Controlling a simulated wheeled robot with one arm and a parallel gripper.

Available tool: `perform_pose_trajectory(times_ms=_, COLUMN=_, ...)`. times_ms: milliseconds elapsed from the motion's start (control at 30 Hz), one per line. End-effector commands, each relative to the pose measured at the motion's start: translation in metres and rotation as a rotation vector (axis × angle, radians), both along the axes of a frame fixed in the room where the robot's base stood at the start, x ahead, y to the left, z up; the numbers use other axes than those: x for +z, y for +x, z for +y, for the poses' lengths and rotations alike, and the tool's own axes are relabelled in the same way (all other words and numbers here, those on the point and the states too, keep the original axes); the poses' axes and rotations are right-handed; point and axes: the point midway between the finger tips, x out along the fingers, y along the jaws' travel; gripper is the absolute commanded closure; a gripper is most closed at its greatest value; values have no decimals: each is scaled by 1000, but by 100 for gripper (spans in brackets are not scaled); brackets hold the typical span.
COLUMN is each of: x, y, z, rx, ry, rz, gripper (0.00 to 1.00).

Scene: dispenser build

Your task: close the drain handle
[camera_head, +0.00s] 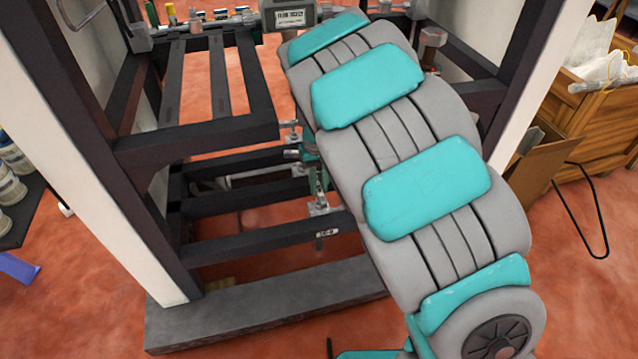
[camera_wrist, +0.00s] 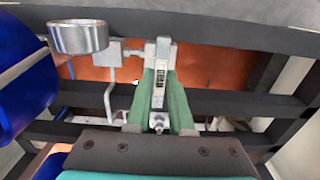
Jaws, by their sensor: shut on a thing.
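In the wrist view, the drain handle appears to be the grey metal lever (camera_wrist: 162,52) with a dark label on its face. My gripper (camera_wrist: 162,88) has its two green fingers on either side of this lever, shut on it. In the head view, my teal and grey arm covers most of this area. Only a bit of my gripper (camera_head: 318,177) and small metal fittings show at the arm's left edge.
A round metal cup or ring (camera_wrist: 78,37) and a bent thin pipe (camera_wrist: 109,98) are left of the lever. A blue cylinder (camera_wrist: 22,90) is at the far left. Dark frame bars (camera_head: 255,250) surround the spot. A cardboard box (camera_head: 540,150) stands at right.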

Motion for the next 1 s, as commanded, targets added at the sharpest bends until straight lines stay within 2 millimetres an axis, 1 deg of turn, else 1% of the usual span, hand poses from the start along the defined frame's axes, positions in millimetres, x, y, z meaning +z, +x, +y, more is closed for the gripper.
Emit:
perform_pose_trajectory(times_ms=167, x=1, y=0, z=0, rx=-56, ry=0, rz=1, gripper=100)
perform_pose_trajectory(times_ms=367, x=3, y=0, z=0, rx=-188, ry=0, rz=0, gripper=100)
perform_pose_trajectory(times_ms=1000, x=3, y=0, z=-1, rx=-791, ry=-2, rz=-1, gripper=100)
